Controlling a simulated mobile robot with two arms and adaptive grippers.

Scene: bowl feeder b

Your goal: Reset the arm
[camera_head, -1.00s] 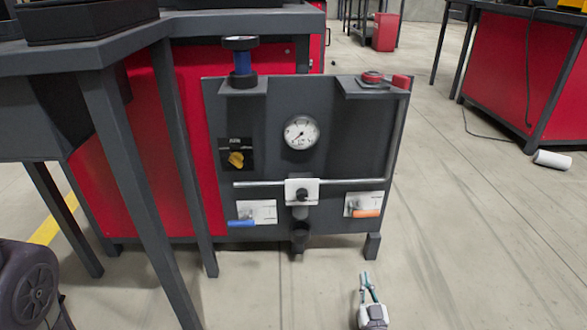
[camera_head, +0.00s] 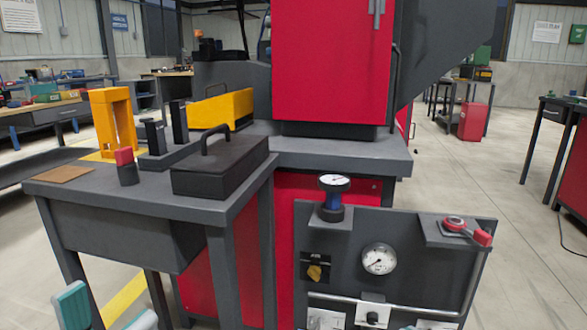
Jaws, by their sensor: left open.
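My left gripper (camera_head: 107,313) shows at the bottom left edge of the head view. Its two teal fingertips stand wide apart with nothing between them. They appear in front of the table's legs, below the grey tabletop (camera_head: 215,212). The rest of my left arm is cut off by the lower edge. My right gripper does not show in the current view.
A dark box with a handle (camera_head: 220,166), a yellow frame (camera_head: 112,122) and a red-topped post (camera_head: 126,167) stand on the table. A red machine (camera_head: 330,62) rises behind. A dark panel with a gauge (camera_head: 379,259) stands right. Floor beyond is open.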

